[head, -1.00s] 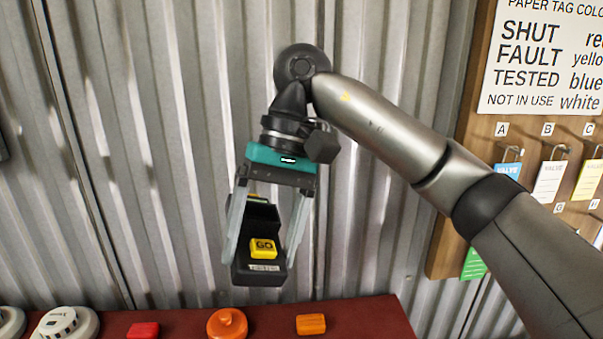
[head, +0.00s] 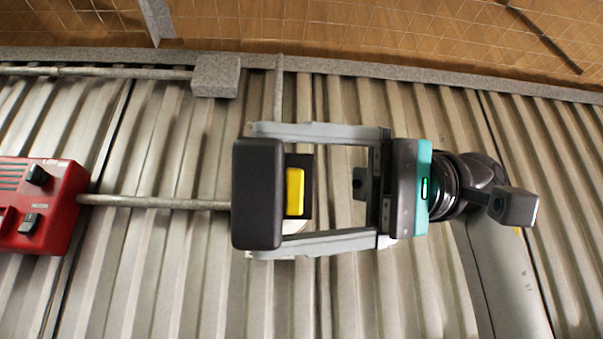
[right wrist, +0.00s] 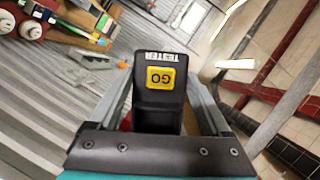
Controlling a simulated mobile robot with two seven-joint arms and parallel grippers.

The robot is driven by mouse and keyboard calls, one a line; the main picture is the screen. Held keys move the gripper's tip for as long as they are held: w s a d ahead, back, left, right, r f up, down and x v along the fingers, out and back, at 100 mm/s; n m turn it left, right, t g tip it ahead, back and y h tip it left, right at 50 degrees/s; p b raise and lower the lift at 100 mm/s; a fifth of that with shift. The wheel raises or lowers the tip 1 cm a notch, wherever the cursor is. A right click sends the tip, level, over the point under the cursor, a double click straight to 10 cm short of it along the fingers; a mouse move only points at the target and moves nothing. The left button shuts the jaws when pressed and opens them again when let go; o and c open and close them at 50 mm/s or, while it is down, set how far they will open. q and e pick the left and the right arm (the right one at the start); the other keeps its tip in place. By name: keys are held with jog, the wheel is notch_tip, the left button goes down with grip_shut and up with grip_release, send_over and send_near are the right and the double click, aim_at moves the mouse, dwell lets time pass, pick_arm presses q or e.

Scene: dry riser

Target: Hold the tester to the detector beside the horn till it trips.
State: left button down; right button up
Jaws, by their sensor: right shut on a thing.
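My right gripper (head: 270,190) is shut on the black tester, one finger on each side of it, in front of the corrugated wall. The tester (head: 256,195) shows its dark end and the side of its yellow button in the head view. In the right wrist view the tester (right wrist: 158,105) shows the word TESTER and a yellow GO button (right wrist: 160,78). A red unit with dark knobs, likely the horn (head: 40,205), is on the wall at the left. A small pale part (head: 275,253) shows below the tester; most of it is hidden. My left gripper is not in view.
A grey conduit (head: 150,202) runs from the red unit to behind the tester. A grey junction box (head: 215,75) sits on the upper conduit, under a tiled or meshed brown ceiling (head: 380,35). The wall between the red unit and the tester is otherwise clear.

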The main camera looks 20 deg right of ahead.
jog(key=shift+s+d+r, duration=0.2)
jog(key=shift+r, duration=0.4)
jog(key=shift+w+d+f+p, duration=0.1)
jog(key=shift+w+d+p, duration=0.25)
jog(key=shift+w, duration=0.75)
jog(key=shift+w+d+r+p, duration=0.1)
jog(key=shift+w+d+p, duration=0.25)
jog(key=shift+w, duration=0.75)
jog(key=shift+w+d+f+p, duration=0.1)
jog(key=shift+w+d+p, duration=0.25)
jog(key=shift+w, duration=0.75)
jog(key=shift+s+a, duration=0.1)
jog(key=shift+a, duration=0.05)
jog(key=shift+s+a+b, duration=0.2)
jog(key=shift+s+b, duration=0.05)
jog(key=shift+s, duration=0.35)
jog(key=shift+s+a+b, duration=0.15)
jog(key=shift+s+b, duration=0.1)
jog(key=shift+s, duration=0.35)
jog(key=shift+s+a+b, duration=0.25)
jog(key=shift+s, duration=0.6)
jog(key=shift+s+a+b, duration=0.25)
jog(key=shift+s, duration=0.65)
jog(key=shift+s+a+b, duration=0.25)
jog(key=shift+s, duration=0.6)
